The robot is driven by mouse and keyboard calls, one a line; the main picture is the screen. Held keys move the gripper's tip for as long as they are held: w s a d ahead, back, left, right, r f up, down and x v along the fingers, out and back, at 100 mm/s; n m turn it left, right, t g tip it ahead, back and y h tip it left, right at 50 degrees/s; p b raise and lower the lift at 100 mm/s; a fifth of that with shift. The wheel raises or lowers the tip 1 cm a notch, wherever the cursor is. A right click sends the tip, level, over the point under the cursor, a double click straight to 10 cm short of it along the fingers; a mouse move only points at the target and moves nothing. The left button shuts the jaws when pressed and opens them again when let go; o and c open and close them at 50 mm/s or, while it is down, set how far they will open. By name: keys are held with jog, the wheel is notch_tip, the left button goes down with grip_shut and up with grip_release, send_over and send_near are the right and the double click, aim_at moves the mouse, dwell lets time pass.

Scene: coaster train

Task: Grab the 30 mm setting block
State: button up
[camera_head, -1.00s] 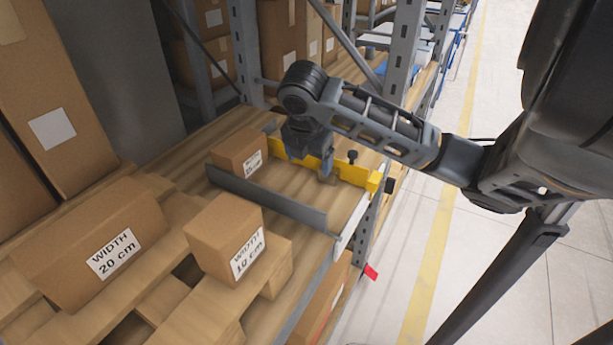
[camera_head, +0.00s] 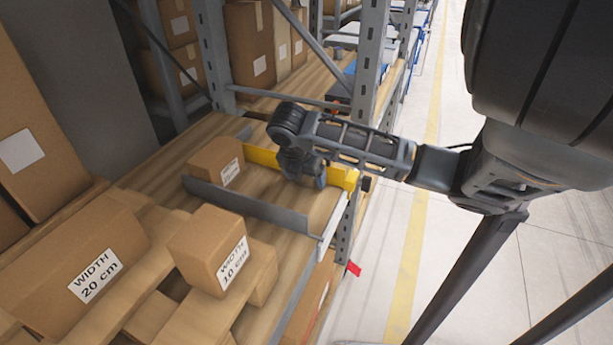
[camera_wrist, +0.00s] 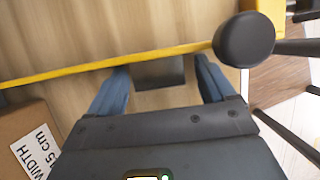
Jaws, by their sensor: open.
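A small dark grey block (camera_wrist: 160,73) lies on the wooden shelf beside the yellow rail in the wrist view. It fits the setting block, but I can read no marking on it. My gripper (camera_wrist: 162,64) is open, with one blue finger on each side of the block and a visible gap at both sides. I cannot tell how far the fingertips reach down beside it. In the head view my gripper (camera_head: 316,180) is low near the right end of the yellow rail (camera_head: 262,157), and the block is hidden behind it.
A grey rail (camera_head: 245,204) runs in front of the yellow one. Between them at the left stands the 15 cm carton (camera_head: 208,160). The 10 cm (camera_head: 205,240) and 20 cm (camera_head: 75,250) cartons stand nearer. A black knob (camera_wrist: 243,40) rises close to my right finger.

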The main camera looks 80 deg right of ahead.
grip_shut()
dwell(0.8)
jog(key=shift+r, duration=0.15)
